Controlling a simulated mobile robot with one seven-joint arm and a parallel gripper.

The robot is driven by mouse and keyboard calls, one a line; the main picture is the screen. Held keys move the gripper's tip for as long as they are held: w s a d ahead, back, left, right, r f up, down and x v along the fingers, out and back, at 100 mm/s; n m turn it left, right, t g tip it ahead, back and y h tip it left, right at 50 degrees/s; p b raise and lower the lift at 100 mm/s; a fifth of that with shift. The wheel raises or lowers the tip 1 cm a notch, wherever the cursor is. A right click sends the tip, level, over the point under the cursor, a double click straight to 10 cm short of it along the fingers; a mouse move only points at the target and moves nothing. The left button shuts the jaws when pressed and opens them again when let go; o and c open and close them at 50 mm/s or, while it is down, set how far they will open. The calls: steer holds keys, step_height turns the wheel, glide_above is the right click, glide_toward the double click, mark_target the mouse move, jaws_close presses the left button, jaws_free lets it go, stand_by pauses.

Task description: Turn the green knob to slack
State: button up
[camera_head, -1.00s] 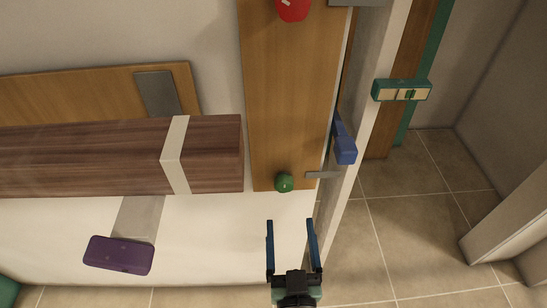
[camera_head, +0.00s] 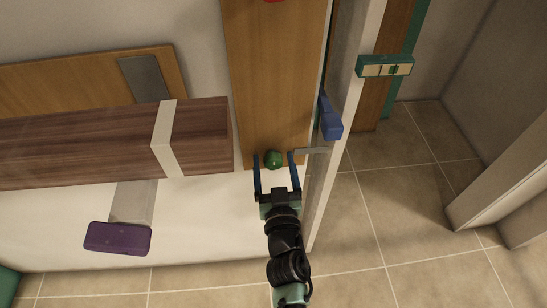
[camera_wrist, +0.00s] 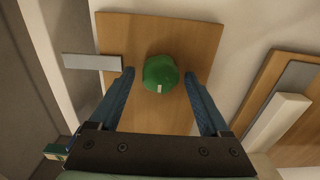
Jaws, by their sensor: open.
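The green knob (camera_head: 273,159) sits near the lower end of a wooden board (camera_head: 272,80) in the head view. In the wrist view the green knob (camera_wrist: 160,72) is a rounded cap with a pale mark on its near edge. My gripper (camera_head: 273,156) is open, with one blue finger on each side of the knob. In the wrist view the fingertips (camera_wrist: 160,73) also lie left and right of the knob, with a visible gap on both sides. I cannot tell how deep the fingers reach around it.
A grey metal strip (camera_head: 310,151) sticks out just right of the knob. A blue handle (camera_head: 330,119) and a green-and-tan block (camera_head: 385,66) are farther right. A brown beam (camera_head: 80,145) with a white band lies left, above a purple block (camera_head: 118,239). Tiled floor is open at lower right.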

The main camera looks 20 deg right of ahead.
steer(key=shift+w+d, duration=0.2)
steer(key=shift+w, duration=0.4)
jaws_close()
